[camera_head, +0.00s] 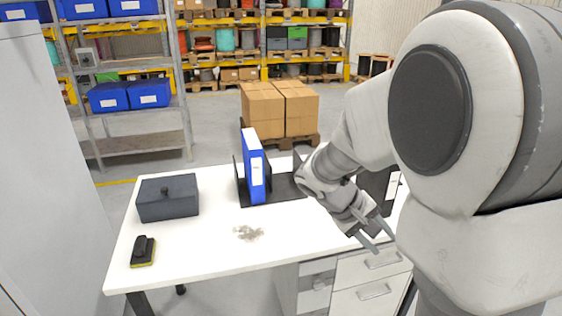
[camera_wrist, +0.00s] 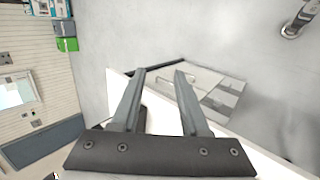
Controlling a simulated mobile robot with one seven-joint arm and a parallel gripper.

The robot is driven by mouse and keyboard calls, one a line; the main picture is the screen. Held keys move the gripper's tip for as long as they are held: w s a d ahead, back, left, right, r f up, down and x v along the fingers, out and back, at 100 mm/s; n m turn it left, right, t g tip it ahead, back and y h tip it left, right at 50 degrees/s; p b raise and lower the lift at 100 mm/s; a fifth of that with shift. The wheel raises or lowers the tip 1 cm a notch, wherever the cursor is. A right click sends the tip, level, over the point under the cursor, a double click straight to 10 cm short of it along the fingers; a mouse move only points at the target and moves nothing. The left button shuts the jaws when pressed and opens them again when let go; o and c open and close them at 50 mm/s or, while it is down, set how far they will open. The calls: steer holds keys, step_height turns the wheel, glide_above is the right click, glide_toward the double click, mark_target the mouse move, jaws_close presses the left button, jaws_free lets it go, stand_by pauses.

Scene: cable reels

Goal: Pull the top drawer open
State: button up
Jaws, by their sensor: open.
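A drawer unit sits under the right side of the white table (camera_head: 215,255). Its upper white drawer front (camera_head: 352,272) has a bar handle (camera_head: 383,262) and looks closed. A second white front with a handle (camera_head: 374,292) lies below it. Narrower grey fronts (camera_head: 318,267) stand to the left. My gripper (camera_head: 381,243) is open and empty, pointing down near the table's front edge, close to the upper handle in the picture. In the wrist view the open fingers (camera_wrist: 160,72) frame part of the unit, and its fronts (camera_wrist: 222,98) show beyond the right finger. Contact with the handle is not visible.
Cartons (camera_head: 280,108) and shelving stand behind. Floor before the drawers looks clear in the wrist view.

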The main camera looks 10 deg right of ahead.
steer(key=w+d+f+n+h+b, duration=0.2)
steer(key=w+d+f+h+b, duration=0.15)
steer(key=w+f, duration=0.4)
steer(key=n+t+h+b, duration=0.3)
steer(key=n+t+b, duration=0.3)
steer(key=n, duration=0.2)
glide_toward(380, 266)
steer(key=b+x, duration=0.4)
steer(key=x, duration=0.6)
steer(key=shift+s+f, duration=0.1)
steer(key=shift+f, duration=0.05)
steer(key=shift+x, duration=0.8)
steer(key=shift+c, duration=0.2)
jaws_close()
steer(key=shift+t, duration=0.3)
